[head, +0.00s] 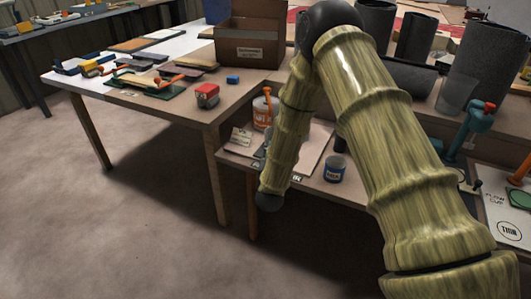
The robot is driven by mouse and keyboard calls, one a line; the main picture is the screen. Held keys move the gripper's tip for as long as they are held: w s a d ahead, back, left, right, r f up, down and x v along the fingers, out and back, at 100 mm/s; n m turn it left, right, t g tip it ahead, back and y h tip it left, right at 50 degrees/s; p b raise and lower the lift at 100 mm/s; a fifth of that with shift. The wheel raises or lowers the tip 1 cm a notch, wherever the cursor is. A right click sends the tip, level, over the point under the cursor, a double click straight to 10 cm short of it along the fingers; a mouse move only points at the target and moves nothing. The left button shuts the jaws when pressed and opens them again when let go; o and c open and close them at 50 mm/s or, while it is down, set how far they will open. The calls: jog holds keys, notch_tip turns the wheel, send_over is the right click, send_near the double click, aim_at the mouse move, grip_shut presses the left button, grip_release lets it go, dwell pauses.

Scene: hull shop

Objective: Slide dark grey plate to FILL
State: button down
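My arm crosses the middle and right of the head view and hides part of the lower bench. A dark rounded end of it hangs beside that bench's front edge. I cannot make out gripper fingers. I cannot pick out a dark grey plate for certain, nor read the word FILL. On the right, a white card (494,202) reads FLOW CUP and THIN, with a green disc (519,198) on it. A blue stand with a red top (478,128) rises beside it.
The left table (190,113) carries a cardboard box (250,35), a red block (207,95) and several tools. Dark rolls (416,36) stand behind. Floor at left is clear.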

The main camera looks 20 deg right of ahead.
jog(key=shift+w+a, duration=0.1)
jog(key=c, duration=1.3)
grip_release()
jog(key=shift+w+a, duration=0.15)
jog(key=v, duration=1.2)
jog(key=shift+f, duration=0.1)
